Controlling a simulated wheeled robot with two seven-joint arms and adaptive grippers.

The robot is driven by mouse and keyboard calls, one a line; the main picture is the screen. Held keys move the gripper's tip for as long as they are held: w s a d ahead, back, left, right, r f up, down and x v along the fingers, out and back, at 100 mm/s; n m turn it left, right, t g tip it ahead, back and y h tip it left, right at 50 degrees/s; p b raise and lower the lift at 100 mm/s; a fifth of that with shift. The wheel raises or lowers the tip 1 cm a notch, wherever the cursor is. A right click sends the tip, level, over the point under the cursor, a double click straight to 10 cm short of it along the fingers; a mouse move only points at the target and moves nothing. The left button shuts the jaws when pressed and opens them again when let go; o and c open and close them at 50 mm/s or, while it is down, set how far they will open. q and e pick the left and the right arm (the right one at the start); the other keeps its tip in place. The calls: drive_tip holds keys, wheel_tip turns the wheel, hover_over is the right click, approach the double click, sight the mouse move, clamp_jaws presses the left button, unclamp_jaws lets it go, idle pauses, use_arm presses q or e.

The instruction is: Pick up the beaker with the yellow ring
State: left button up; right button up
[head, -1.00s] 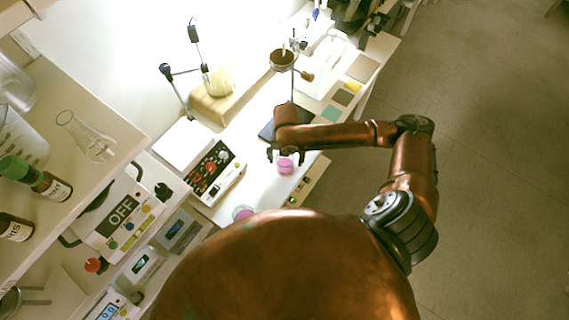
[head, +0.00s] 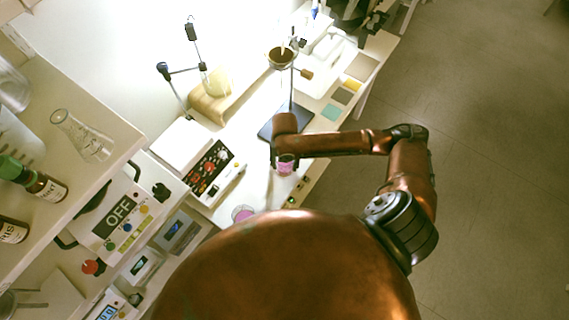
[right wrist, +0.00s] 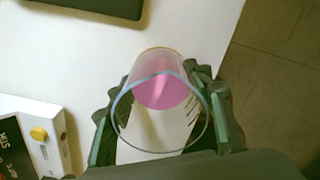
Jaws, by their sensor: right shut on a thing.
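My right gripper (head: 285,158) is shut on a clear beaker with pink liquid (head: 287,169) near the front edge of the white bench. In the right wrist view the beaker (right wrist: 165,92) stands between the two dark fingers (right wrist: 162,108), with its open rim towards the camera. Its rim looks bluish-grey, and a faint yellowish tint shows at its far end; I cannot make out a clear yellow ring. I cannot tell whether its base touches the bench. Another pink-filled vessel (head: 242,213) stands nearer to my body, partly cut off by it. My left gripper is not in view.
A stirrer with dark control panel (head: 212,168) is left of the held beaker. A dark stand base (head: 285,122) is just behind it, with a rod and ring above. Coloured squares (head: 331,113) lie at the right bench edge. A shelf with bottles (head: 48,187) is at left.

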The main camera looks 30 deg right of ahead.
drive_tip(key=c, duration=0.6)
drive_tip(key=shift+r, duration=0.6)
wheel_tip(320, 180, up, 2)
drive_tip(key=shift+r+p, duration=0.25)
drive_tip(key=shift+p, duration=0.2)
drive_tip(key=s+a+r+p, duration=0.4)
drive_tip(key=s+r+p, duration=0.4)
drive_tip(key=s, duration=0.5)
drive_tip(key=shift+s+r+p, duration=0.2)
drive_tip(key=shift+r+p, duration=0.2)
drive_tip(key=shift+r, duration=0.3)
